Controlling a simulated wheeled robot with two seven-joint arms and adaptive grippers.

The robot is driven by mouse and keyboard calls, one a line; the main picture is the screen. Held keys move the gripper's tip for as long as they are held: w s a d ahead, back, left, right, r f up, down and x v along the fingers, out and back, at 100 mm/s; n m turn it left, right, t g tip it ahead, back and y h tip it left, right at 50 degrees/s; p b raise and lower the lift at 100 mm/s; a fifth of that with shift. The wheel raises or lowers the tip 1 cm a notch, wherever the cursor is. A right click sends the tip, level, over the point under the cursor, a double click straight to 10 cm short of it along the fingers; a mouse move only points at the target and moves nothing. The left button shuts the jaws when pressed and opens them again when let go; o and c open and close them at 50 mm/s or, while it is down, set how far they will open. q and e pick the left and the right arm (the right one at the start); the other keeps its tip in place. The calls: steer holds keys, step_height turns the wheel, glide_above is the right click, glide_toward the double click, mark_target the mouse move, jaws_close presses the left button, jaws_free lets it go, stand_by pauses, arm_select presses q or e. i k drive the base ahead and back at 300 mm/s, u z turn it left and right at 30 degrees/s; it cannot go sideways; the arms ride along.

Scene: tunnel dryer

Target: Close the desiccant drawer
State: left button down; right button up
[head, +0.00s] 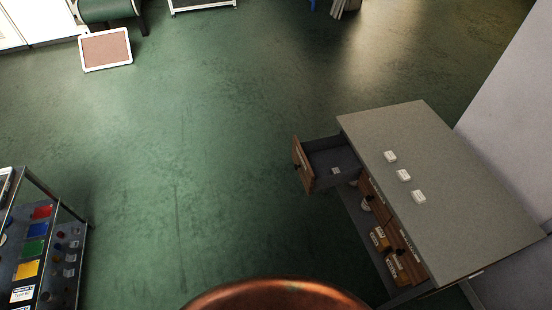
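A grey-topped cabinet (405,140) stands at the right. One drawer (303,164) with a brown front and a dark knob is pulled out to the left at the cabinet's far end. Its dark inside shows, with a small pale item in it. I cannot read a label on it, so I cannot tell by name that it is the desiccant drawer. Other brown drawer fronts (404,252) sit along the same side, nearer to me, and look closed. Neither of my grippers is in view.
Three small white blocks (403,175) lie on the cabinet top. Several items sit on a lower shelf below the drawers. A framed brown board (105,49) lies far left. The green floor between is clear.

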mark_target(313, 160)
steer(key=z, duration=0.05)
steer(key=i, duration=1.05)
steer(key=z, duration=0.55)
